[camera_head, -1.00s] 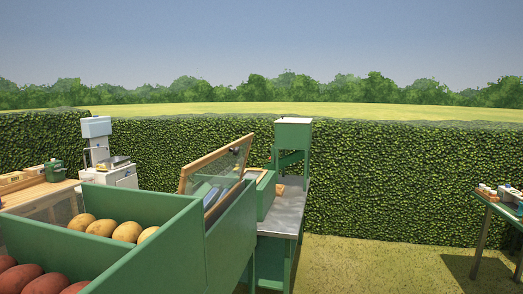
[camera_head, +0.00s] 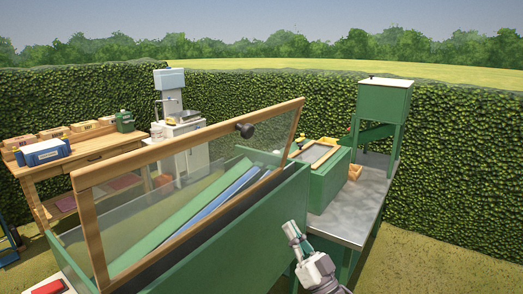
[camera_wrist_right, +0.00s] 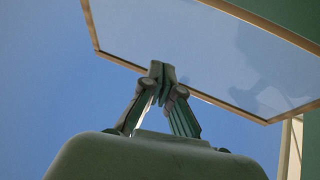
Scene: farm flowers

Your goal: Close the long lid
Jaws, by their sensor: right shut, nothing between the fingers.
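The long lid (camera_head: 190,140) is a clear pane in a wooden frame with a dark round knob (camera_head: 245,130) near the top rail. It stands raised and tilted over the long green bin (camera_head: 225,245), which shows a green and a blue strip inside. My right gripper (camera_head: 289,228) is shut and empty, in front of the bin's green wall near its right end, below the knob. In the right wrist view, its closed fingertips (camera_wrist_right: 161,72) point up towards the lid (camera_wrist_right: 205,60); I cannot tell whether they touch the frame. My left gripper is out of view.
A metal-topped bench (camera_head: 350,210) with a green box (camera_head: 323,185) and a tall green hopper (camera_head: 385,110) stands right of the bin. A wooden table (camera_head: 95,165) with small crates and a white scale stand (camera_head: 185,145) are behind. Grass lies open at the right.

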